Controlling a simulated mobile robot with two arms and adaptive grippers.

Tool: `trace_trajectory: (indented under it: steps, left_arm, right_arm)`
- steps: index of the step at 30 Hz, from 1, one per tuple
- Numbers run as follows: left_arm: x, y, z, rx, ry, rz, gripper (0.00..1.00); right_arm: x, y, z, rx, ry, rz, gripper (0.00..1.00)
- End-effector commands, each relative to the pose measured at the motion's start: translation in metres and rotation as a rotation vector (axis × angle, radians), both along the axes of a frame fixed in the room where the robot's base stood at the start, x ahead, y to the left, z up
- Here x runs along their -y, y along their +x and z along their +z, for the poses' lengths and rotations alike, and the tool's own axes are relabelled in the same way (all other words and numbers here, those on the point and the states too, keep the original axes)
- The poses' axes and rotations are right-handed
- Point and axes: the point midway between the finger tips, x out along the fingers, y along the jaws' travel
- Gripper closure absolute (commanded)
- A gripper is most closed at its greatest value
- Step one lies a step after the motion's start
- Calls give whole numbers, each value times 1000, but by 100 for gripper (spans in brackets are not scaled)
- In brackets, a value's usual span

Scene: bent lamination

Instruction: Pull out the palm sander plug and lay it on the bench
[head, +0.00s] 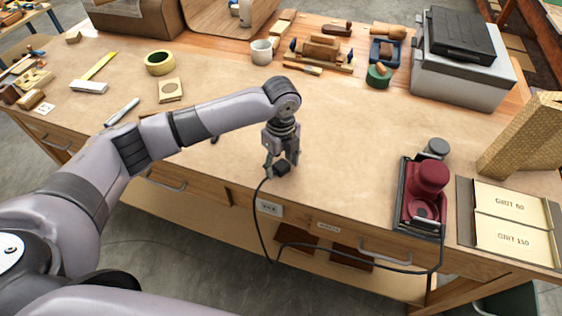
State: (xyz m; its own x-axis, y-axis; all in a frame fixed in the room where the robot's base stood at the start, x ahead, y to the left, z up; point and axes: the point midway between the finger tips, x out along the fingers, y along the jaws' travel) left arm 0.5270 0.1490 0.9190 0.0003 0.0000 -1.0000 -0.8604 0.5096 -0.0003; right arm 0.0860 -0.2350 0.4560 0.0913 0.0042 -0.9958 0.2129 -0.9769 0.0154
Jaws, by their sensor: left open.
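The palm sander (428,183) is dark red and rests in a dark tray at the right front of the bench (330,125). Its black plug (281,169) is out of the outlet strip (269,208) and appears to lie on the bench top close to the front edge. The black cord (262,235) runs from the plug over the edge, hangs in front of the bench and loops right to the sander. My left gripper (283,163) points down at the plug, open, with its fingertips around or just above it. My right gripper is out of view.
Grit boards (510,222) lie right of the sander, with a tan block (525,135) behind them. The bench middle is mostly clear.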

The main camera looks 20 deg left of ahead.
Motion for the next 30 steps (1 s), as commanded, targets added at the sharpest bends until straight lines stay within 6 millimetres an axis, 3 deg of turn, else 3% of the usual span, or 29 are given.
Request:
trace_trajectory:
  steps: [10, 21, 30]
  left_arm:
    - [0, 1, 11, 1, -1, 1, 44]
    - [0, 1, 86, 4, -1, 0, 44]
    - [0, 0, 119, 0, 0, 0, 44]
  right_arm:
    - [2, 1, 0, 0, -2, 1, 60]
    - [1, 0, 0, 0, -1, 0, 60]
    - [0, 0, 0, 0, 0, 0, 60]
